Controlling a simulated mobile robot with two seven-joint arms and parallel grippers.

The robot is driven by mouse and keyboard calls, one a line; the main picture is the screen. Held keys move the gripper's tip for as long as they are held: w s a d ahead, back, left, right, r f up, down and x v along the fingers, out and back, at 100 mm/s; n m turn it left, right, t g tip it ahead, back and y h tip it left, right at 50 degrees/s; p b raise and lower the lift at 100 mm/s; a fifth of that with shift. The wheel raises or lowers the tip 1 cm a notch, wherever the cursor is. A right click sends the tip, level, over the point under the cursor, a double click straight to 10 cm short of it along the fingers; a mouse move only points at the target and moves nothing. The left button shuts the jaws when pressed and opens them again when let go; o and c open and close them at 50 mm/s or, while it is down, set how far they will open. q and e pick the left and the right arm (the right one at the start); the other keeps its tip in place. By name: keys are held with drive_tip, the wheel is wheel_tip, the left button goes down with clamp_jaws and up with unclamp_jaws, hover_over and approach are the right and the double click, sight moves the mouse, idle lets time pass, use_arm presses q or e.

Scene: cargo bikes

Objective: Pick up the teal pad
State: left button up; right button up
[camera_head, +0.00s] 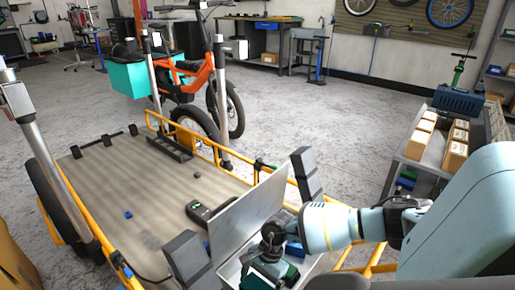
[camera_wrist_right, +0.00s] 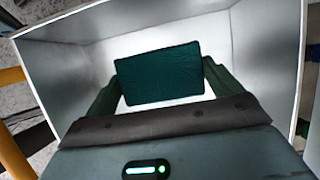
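The teal pad (camera_wrist_right: 158,75) is a dark, flat rectangle inside an open light-walled box (camera_wrist_right: 65,60) in the right wrist view. My right gripper (camera_wrist_right: 160,82) reaches into this box, with one finger at each side of the pad. The fingertips meet or nearly meet the pad's left and right edges; whether they grip it is unclear. In the head view my right gripper (camera_head: 268,274) is low in the open metal box (camera_head: 226,268), beside the raised lid (camera_head: 245,217), and the pad cannot be made out there. My left gripper is not in view.
The box is at the near edge of a cargo bike's deck (camera_head: 120,185) with orange rails. A black device (camera_head: 208,213) and a small blue block (camera_head: 128,215) lie on the deck. A cart (camera_head: 412,148) with cardboard boxes stands at the right. Open floor lies behind.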

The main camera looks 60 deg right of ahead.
sight(259, 286)
drive_tip(key=c, duration=0.4)
drive_tip(key=shift+r, duration=0.15)
wheel_tip(259, 286, up, 9)
drive_tip(key=p, duration=0.3)
drive_tip(key=shift+r, duration=0.4)
